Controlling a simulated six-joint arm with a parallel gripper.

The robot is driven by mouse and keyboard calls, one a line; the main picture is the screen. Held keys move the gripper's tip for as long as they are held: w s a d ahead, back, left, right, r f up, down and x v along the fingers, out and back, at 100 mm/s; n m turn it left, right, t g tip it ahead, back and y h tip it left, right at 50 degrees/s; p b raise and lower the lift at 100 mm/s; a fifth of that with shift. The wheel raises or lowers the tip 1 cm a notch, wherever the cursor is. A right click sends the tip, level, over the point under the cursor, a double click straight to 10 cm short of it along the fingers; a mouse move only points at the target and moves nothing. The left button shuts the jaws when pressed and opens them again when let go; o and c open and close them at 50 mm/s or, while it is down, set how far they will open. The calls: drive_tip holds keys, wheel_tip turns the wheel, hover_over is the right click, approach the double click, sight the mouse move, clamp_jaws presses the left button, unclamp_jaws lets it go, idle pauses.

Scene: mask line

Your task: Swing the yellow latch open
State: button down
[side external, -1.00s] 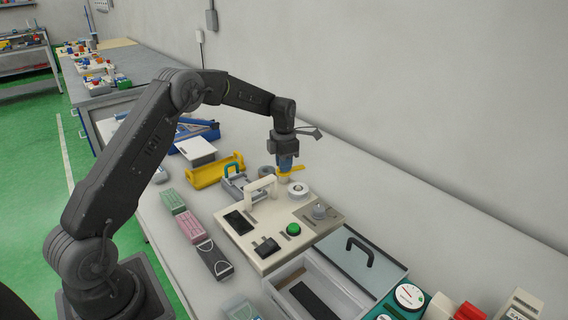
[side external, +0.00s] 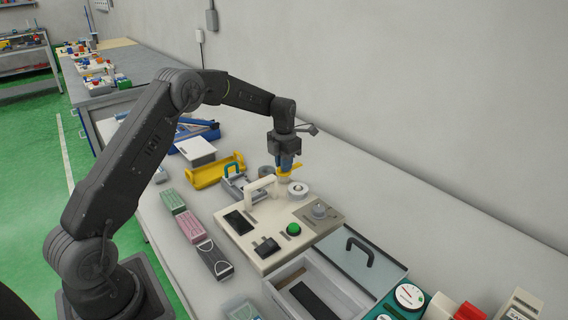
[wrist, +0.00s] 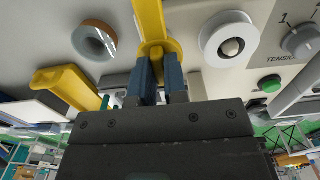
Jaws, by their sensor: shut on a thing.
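The yellow latch (wrist: 150,22) shows at the top middle of the wrist view, as a bar with a rounded end. In the side view the yellow latch (side external: 291,176) is a small patch just under my fingers. My gripper (wrist: 160,75) has its two blue fingers closed on the latch, one on each side of it. In the side view my gripper (side external: 286,165) points down at the back corner of the cream panel (side external: 262,243). The fingers hide part of the latch.
A white spool (side external: 298,189) stands close to the right of my gripper. A cream handle (side external: 262,189) rises in front. A yellow tray (side external: 207,172) lies to the left. A green button (side external: 293,229) and grey knob (side external: 319,209) sit on the panel.

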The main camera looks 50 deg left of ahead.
drive_tip(key=c, duration=1.2)
unclamp_jaws()
drive_tip(key=shift+o, duration=0.2)
wheel_tip(320, 180, up, 14)
drive_tip(key=s+d+r+m+t, duration=0.2)
drive_tip(key=s+d+r+m, duration=0.35)
drive_tip(key=s+m, duration=0.3)
drive_tip(key=s+d+r+m+t, duration=0.1)
drive_tip(key=s+d+r+m, duration=0.5)
drive_tip(key=m, duration=0.4)
drive_tip(key=s+d+f+m+t, duration=0.1)
drive_tip(key=s+d+f+m, duration=0.2)
drive_tip(key=s+m, duration=0.6)
drive_tip(key=s+d+f+m+t, duration=0.1)
drive_tip(key=s+d+f+m, duration=0.3)
drive_tip(key=s+m, duration=0.4)
drive_tip(key=shift+s+d+m+t, duration=0.3)
drive_tip(key=shift+s+d+m, duration=0.05)
drive_tip(key=shift+s, duration=0.5)
